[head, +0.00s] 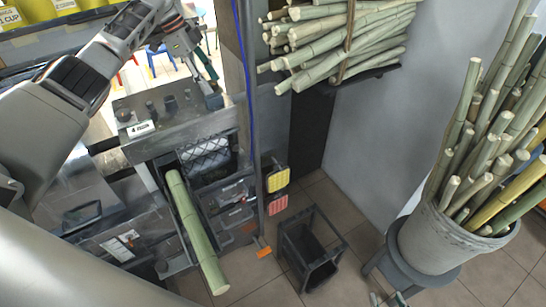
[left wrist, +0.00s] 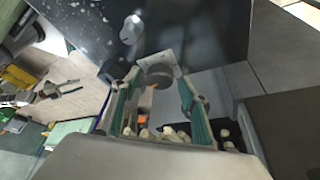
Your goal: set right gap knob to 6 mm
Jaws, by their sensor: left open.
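My left gripper (head: 208,82) is open above the right end of the press's control panel (head: 180,127). In the left wrist view, its two teal-padded fingers (left wrist: 158,108) stand apart. A dark round knob (left wrist: 160,75) on a small pale plate shows between and just beyond them. It looks like the right gap knob, but its scale is not readable and I cannot tell whether the fingers touch it. In the head view the gripper largely hides it. What looks like my right gripper (head: 389,299) is at the bottom edge, mostly cut off.
Other dark knobs (head: 170,104) and a small white label (head: 141,129) are on the panel. A sugarcane stalk (head: 195,230) lies in the trough below. A cane rack (head: 335,45), a black bin (head: 311,250) and a bucket of canes (head: 440,240) stand right.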

